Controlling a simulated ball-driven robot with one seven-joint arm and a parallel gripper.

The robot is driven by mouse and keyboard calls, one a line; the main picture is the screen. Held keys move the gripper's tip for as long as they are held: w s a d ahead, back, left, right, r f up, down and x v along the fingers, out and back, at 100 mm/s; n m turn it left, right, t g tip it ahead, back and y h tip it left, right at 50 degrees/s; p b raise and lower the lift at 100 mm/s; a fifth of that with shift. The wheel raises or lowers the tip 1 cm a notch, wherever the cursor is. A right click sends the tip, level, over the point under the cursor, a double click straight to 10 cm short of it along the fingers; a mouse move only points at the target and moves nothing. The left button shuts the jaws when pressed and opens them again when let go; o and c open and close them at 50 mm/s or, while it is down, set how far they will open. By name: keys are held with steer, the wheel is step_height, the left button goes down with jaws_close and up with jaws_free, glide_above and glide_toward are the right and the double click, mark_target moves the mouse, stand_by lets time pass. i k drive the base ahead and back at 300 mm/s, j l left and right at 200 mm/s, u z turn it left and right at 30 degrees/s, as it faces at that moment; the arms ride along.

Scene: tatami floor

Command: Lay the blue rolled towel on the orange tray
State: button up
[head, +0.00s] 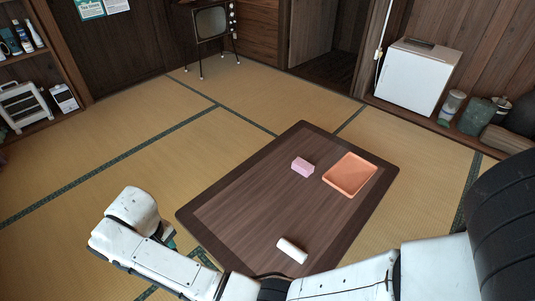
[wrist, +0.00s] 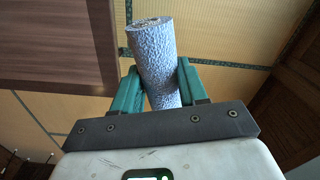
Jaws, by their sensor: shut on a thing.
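In the wrist view, the blue rolled towel (wrist: 153,58) stands up between the two green fingers of my gripper (wrist: 156,85). My gripper is shut on it, with the upper part of the roll sticking out past the fingertips. The orange tray (head: 350,174) lies empty on the right far part of the low brown table in the head view. My gripper and the towel are hidden in the head view, where only white links of my arm show at the bottom.
On the low table (head: 240,205) lie a pink block (head: 303,167), left of the tray, and a white roll (head: 292,250) near the front edge. The table's edge also shows in the wrist view (wrist: 60,85), left of the towel. The table's middle is clear.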

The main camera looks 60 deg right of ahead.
mark_target(350, 174)
steer(key=i+l+z, duration=0.1)
steer(key=l+z, duration=0.3)
steer(key=i+l+z, duration=0.1)
steer(key=z, duration=0.3)
steer(key=i+l+z, duration=0.15)
steer(key=l+z, duration=0.25)
steer(key=i+l, duration=0.15)
steer(key=i, duration=0.05)
